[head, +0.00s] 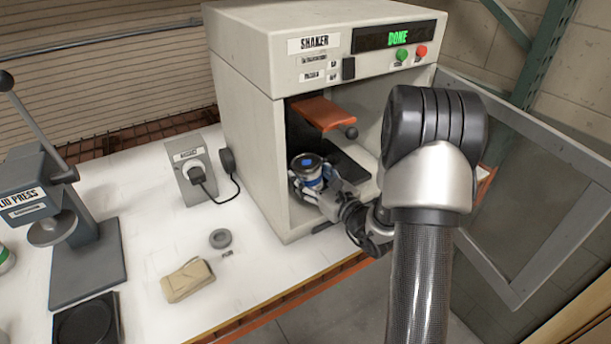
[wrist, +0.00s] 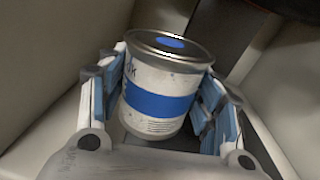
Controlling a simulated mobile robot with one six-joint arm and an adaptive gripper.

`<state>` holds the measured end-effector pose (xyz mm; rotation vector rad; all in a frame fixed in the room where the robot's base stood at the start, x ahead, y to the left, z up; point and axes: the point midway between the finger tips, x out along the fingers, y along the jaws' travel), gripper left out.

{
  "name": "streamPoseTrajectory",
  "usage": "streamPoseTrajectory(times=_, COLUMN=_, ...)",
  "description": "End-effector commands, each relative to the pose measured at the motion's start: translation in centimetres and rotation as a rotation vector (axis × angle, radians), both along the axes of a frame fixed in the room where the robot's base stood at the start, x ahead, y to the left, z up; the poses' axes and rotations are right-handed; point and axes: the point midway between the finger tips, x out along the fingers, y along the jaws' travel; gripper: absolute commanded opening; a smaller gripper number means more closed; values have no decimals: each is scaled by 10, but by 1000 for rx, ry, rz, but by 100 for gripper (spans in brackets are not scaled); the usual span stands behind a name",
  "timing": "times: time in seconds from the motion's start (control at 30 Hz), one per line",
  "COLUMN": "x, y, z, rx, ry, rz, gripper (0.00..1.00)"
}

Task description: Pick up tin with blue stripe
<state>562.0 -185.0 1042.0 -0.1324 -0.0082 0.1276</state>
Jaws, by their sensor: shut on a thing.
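The tin with the blue stripe (head: 309,170) is inside the open shaker compartment, near its left wall. It is white with a blue band and a blue spot on its metal lid. In the wrist view the tin (wrist: 158,88) stands between the fingers, tilted slightly in the picture. My gripper (head: 318,186) is shut on the tin, with a finger on each side of its body (wrist: 160,108). In the head view the fingers hide part of the tin. I cannot tell whether its base touches the compartment floor.
The shaker (head: 262,130) has an orange clamp plate (head: 322,112) above the tin and its door (head: 540,170) swung open to the right. Its display reads DONE.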

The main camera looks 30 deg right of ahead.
Motion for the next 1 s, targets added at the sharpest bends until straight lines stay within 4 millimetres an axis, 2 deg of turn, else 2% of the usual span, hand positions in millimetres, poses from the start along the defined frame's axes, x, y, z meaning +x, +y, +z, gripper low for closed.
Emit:
streamPoseTrajectory(times=0.3, x=0, y=-2, z=0, rx=0, ry=-1, rz=0, gripper=28)
streamPoseTrajectory(times=0.33, x=0, y=-2, z=0, rx=-1, ry=-1, rz=0, gripper=61)
streamPoseTrajectory(times=0.63, x=0, y=-2, z=0, rx=0, ry=-1, rz=1, gripper=81)
streamPoseTrajectory(times=1.0, x=-1, y=-2, z=0, rx=0, ry=-1, rz=0, gripper=83)
